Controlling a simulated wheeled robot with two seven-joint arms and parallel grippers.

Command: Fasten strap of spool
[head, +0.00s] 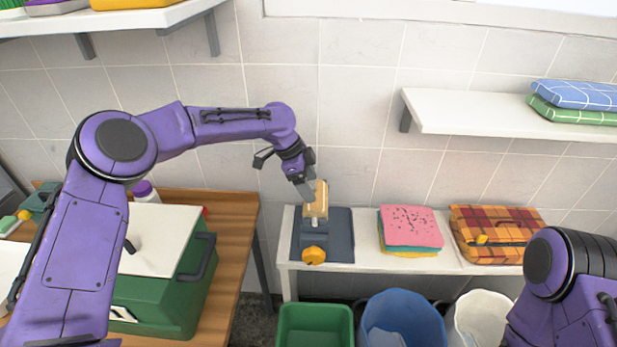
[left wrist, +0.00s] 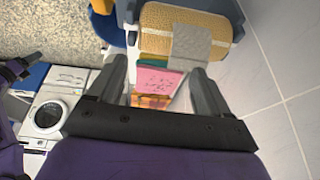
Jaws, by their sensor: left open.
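The spool (head: 321,200) is a tan, ribbed roll on a blue-grey stand with an orange knob (head: 314,255). It stands on a dark mat on the white bench. In the left wrist view the spool (left wrist: 160,38) lies just beyond my fingertips, with a pale grey strap (left wrist: 192,46) hanging over its side. Whether the strap's end is attached is not clear. My right arm shows at the right; a dark, gripper-like part (left wrist: 20,70) at the wrist view's left edge is unclear.
Pink and teal folded towels (head: 410,228) and a plaid orange bundle (head: 495,232) lie right of the spool. Green (head: 315,325), blue (head: 404,300) and white bins stand in front. A green box (head: 170,300) is on the wooden table at left. A wall shelf (head: 470,112) is upper right.

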